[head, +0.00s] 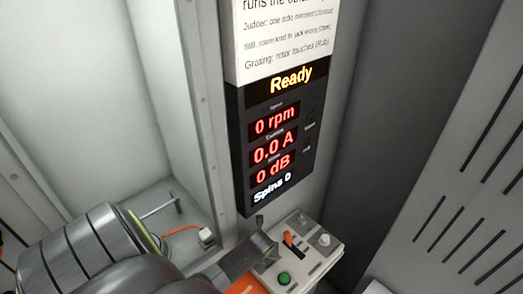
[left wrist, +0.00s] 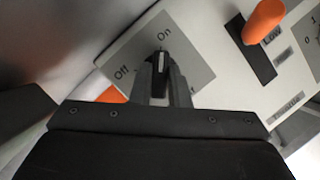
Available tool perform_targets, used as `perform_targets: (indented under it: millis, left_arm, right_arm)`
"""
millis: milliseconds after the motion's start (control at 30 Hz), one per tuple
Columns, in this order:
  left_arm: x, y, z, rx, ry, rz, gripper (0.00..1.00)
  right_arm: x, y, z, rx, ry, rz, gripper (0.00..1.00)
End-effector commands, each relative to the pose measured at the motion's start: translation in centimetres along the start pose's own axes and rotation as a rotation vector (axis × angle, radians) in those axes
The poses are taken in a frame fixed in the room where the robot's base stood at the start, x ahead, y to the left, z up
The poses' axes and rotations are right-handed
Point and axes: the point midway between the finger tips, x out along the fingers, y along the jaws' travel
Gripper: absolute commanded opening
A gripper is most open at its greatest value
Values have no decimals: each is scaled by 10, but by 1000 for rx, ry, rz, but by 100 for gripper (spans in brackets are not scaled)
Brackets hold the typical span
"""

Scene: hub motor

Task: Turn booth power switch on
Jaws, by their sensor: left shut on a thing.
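The booth power switch (left wrist: 160,60) is a dark knob with a pale mark on a grey plate (left wrist: 193,62) printed "On" and "Off". Its pale mark points up toward "On" in the left wrist view. My left gripper (left wrist: 161,80) is shut on this knob, with the fingers on either side of it. In the head view my left gripper (head: 265,243) reaches over the left part of the control panel (head: 318,262) and hides most of the switch. The display (head: 272,140) reads "Ready", 0 rpm, 0.0 A, 0 dB and "Spins 0". My right gripper is not in view.
An orange-handled lever (head: 288,239), a green button (head: 284,278) and a grey knob (head: 324,240) sit on the panel close to my gripper. The lever handle (left wrist: 264,20) is also near in the left wrist view. A booth wall post (head: 203,110) stands left of the display.

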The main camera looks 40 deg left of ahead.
Motion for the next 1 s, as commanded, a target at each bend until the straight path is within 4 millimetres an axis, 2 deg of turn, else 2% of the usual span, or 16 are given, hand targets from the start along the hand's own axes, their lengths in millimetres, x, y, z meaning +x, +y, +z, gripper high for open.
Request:
perform_targets:
  millis: [433,467,633,1000]
  left_arm:
    - [0,0,1,11,-2,-5,0]
    - [0,0,1,11,-2,-5,17]
    - [0,0,1,10,-1,-5,37]
    - [-2,0,0,9,0,-4,37]
  right_arm:
    - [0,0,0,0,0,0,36]
    - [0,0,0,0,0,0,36]
    - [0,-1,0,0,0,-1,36]
    - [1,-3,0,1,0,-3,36]
